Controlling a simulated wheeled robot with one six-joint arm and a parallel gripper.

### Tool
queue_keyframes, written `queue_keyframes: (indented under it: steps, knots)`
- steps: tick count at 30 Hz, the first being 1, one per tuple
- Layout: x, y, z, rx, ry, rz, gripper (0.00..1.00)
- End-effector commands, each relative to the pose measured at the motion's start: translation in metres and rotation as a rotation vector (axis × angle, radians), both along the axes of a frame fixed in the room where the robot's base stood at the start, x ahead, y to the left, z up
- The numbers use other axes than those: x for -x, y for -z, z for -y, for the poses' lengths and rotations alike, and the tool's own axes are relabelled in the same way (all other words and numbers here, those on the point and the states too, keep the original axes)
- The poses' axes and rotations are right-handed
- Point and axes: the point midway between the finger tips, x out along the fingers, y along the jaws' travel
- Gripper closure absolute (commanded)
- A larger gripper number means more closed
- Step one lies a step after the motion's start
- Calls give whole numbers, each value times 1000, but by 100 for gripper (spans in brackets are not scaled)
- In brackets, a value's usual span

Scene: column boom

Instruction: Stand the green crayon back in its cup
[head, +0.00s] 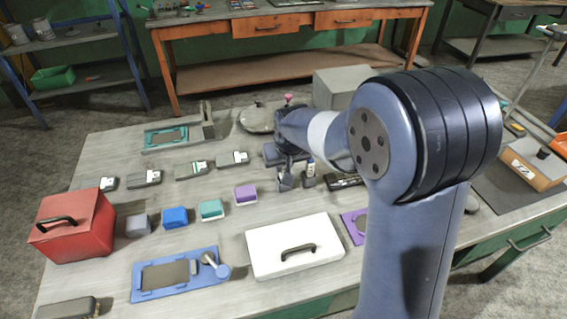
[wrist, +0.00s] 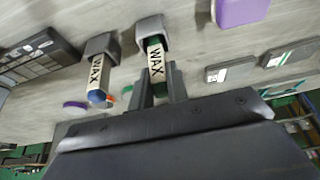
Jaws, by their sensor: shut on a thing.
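The green crayon (wrist: 156,62), with a pale WAX label and green bands, is between the two fingers of my gripper (wrist: 161,85) in the wrist view. My gripper is shut on it. Its far end meets the mouth of a grey cup (wrist: 152,27); I cannot tell how deep it sits inside. In the head view my gripper (head: 286,180) is low over the table, and the green crayon is hard to make out there.
Beside it, a blue-tipped WAX crayon (wrist: 97,78) stands in another grey cup (wrist: 102,45). A black keypad-like device (head: 345,181) lies close on the right. A purple block (head: 245,194) and a white case (head: 293,262) are nearby. Bare tabletop (head: 190,245) shows between the things.

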Motion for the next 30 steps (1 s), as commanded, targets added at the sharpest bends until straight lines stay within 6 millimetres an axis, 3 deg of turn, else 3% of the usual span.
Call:
queue_keyframes:
  steps: [8,9,17,25,30]
  knots:
    - [0,1,0,0,0,0,100]
    - [0,1,0,0,0,0,81]
    - [0,1,0,0,0,-1,60]
    - [1,0,0,0,0,0,59]
    - [6,-16,2,-1,0,3,59]
